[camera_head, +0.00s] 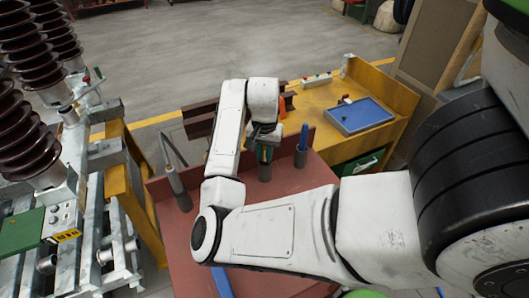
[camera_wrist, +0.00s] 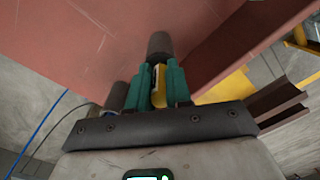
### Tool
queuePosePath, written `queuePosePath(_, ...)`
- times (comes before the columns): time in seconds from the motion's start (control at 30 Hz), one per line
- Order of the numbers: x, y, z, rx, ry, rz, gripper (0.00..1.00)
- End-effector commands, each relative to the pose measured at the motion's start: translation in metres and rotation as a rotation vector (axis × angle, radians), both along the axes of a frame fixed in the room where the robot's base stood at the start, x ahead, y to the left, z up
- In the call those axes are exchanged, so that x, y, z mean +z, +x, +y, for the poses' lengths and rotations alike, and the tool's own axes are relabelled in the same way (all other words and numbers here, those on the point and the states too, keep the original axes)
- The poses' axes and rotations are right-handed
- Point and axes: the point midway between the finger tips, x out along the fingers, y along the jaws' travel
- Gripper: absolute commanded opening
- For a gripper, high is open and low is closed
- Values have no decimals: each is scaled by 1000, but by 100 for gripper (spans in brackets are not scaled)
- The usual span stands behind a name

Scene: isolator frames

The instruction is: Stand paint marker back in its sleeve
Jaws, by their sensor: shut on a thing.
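My gripper (camera_head: 264,152) is over the reddish-brown bench top, fingers pointing down. In the wrist view its green fingers (camera_wrist: 164,88) are shut on a yellow piece, which looks like the paint marker (camera_wrist: 158,86). A grey cylindrical sleeve (camera_head: 265,172) stands directly below the fingers. A dark grey cylinder (camera_wrist: 159,45) lies just beyond the fingertips in the wrist view, in line with the yellow piece. The fingers hide most of the marker, so I cannot tell whether its end is inside the sleeve.
A second grey sleeve (camera_head: 301,158) with a blue marker (camera_head: 304,137) stands close on the right. A yellow bench (camera_head: 385,135) with a blue tray (camera_head: 360,115) is behind right. Ribbed insulators (camera_head: 28,130) stand at far left.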

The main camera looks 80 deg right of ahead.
Motion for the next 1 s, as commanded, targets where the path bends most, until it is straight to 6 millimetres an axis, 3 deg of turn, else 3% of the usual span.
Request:
queuePosePath(0.23,0,0,0,0,0,0,0)
queuePosePath(0.27,0,0,0,0,0,0,22)
queuePosePath(0.53,0,0,0,0,0,0,48)
queuePosePath(0.83,2,0,0,0,0,0,49)
queuePosePath(1.0,21,1,-1,-1,-1,-2,49)
